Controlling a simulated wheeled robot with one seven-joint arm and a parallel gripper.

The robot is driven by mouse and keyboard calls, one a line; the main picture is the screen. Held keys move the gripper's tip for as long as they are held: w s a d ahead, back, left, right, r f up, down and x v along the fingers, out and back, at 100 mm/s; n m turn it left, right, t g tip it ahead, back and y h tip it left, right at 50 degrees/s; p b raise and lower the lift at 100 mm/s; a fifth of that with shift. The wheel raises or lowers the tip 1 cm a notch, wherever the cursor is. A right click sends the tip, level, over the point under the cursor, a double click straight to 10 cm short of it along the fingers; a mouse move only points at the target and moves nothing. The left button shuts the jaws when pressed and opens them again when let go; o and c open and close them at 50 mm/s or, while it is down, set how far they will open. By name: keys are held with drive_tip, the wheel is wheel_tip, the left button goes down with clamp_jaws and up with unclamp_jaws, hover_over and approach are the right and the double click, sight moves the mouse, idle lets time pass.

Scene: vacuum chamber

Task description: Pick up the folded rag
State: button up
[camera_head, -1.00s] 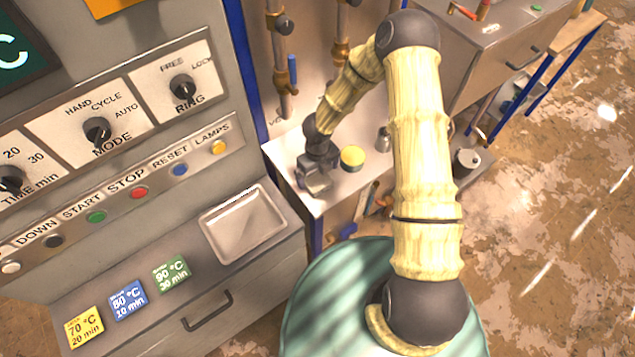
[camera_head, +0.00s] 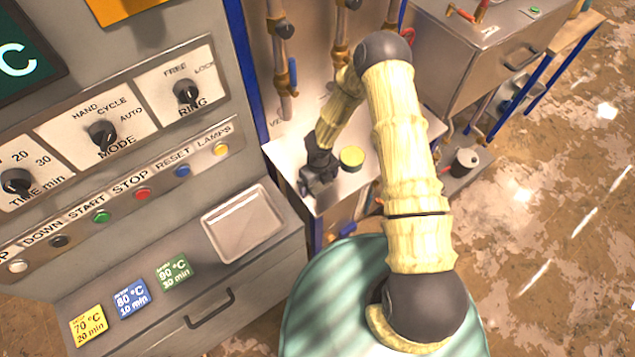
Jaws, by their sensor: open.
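I cannot make out a folded rag in this view; my gripper and arm cover part of the metal bench (camera_head: 290,150). My gripper (camera_head: 308,192) is dark and points down, low over the front left part of that bench top. Its jaws are open, and I see nothing held between them. Whether anything lies beneath the jaws is hidden.
A round yellow-topped tin (camera_head: 352,157) stands on the bench just right of my gripper. Pipes with valves (camera_head: 280,75) rise behind. The control cabinet (camera_head: 120,180), with an empty tray (camera_head: 245,225) on its ledge, is at left. A steel cabinet (camera_head: 490,50) stands at right.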

idle(0.3)
drive_tip(key=c, duration=1.1)
drive_tip(key=shift+r, duration=0.1)
wheel_tip(320, 180, up, 10)
drive_tip(key=shift+b, duration=0.7)
drive_tip(key=o, duration=0.5)
drive_tip(key=c, duration=0.3)
